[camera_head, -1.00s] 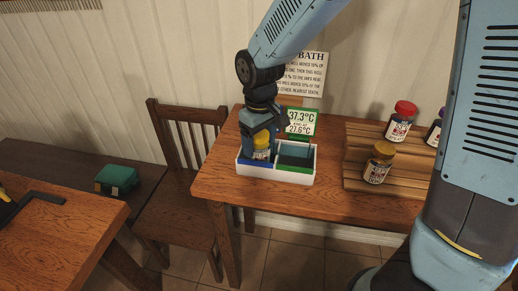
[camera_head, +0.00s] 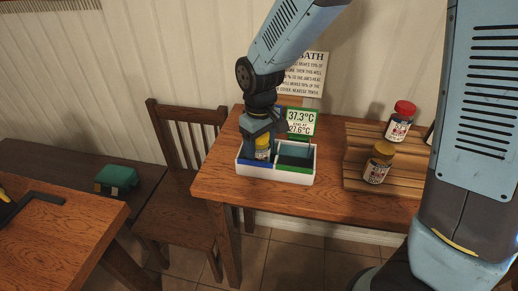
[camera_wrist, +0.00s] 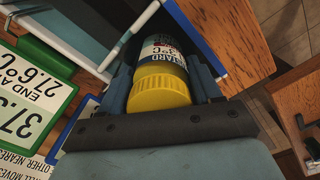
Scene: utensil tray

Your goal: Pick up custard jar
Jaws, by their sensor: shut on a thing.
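A jar with a yellow lid (camera_head: 262,141) and a pale label stands in the blue-edged left compartment of a white two-part tray (camera_head: 273,175). In the wrist view, the jar (camera_wrist: 163,88) shows a label reading in part "STARD" and "3°C"; its first letters are hidden. My gripper (camera_head: 261,152) points down over the jar. Its fingers lie on both sides of the jar and are shut on it. The jar's lower part is hidden behind the tray wall in the head view.
A green-framed sign (camera_head: 302,122) reading 37.3°C and 27.6°C stands behind the tray. The green-edged right compartment looks empty. A chair (camera_head: 184,121) stands left.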

